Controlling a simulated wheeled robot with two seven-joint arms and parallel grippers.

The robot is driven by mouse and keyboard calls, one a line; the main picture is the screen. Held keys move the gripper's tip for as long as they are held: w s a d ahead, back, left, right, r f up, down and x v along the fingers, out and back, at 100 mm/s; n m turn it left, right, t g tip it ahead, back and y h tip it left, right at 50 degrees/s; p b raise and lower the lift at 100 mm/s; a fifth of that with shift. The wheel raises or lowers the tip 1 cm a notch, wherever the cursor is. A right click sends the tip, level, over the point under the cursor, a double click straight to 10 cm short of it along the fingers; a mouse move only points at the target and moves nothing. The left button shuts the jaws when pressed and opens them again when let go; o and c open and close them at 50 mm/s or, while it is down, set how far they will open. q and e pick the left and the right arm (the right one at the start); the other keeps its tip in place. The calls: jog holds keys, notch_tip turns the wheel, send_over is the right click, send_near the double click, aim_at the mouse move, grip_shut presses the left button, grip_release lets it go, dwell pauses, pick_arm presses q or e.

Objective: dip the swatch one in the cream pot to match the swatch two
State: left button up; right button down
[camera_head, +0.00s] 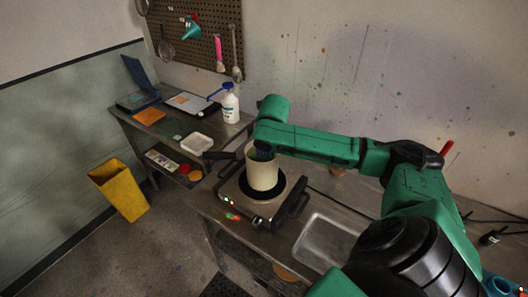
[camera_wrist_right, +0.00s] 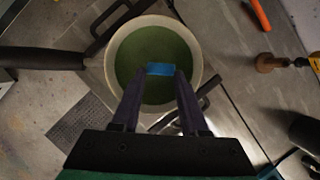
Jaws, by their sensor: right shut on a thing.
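The cream pot (camera_head: 263,172) stands on a hot plate (camera_head: 246,201) on the bench, with a dark handle to its left. In the right wrist view the pot (camera_wrist_right: 112,45) holds dark green liquid. My right gripper (camera_wrist_right: 159,78) is over the pot's mouth, its fingers shut on a small blue piece (camera_wrist_right: 161,69), which I take to be swatch one. I cannot tell whether the blue piece touches the liquid. In the head view my arm hides most of the pot's mouth. An orange flat piece (camera_head: 149,116) lies on the bench at left; I cannot tell which piece is swatch two. My left gripper is out of view.
A white bottle (camera_head: 230,106), a pale dish (camera_head: 196,143) and a white board (camera_head: 186,102) stand on the bench behind left. A metal tray (camera_head: 325,243) is right of the hot plate. A yellow bin (camera_head: 122,190) is on the floor at left.

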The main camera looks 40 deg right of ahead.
notch_tip(320, 180, up, 12)
jog(key=a, duration=0.1)
jog(key=shift+w+a+r, duration=0.15)
jog(key=shift+w+a, duration=0.05)
jog(key=shift+w, duration=0.25)
dwell(0.5)
dwell(3.0)
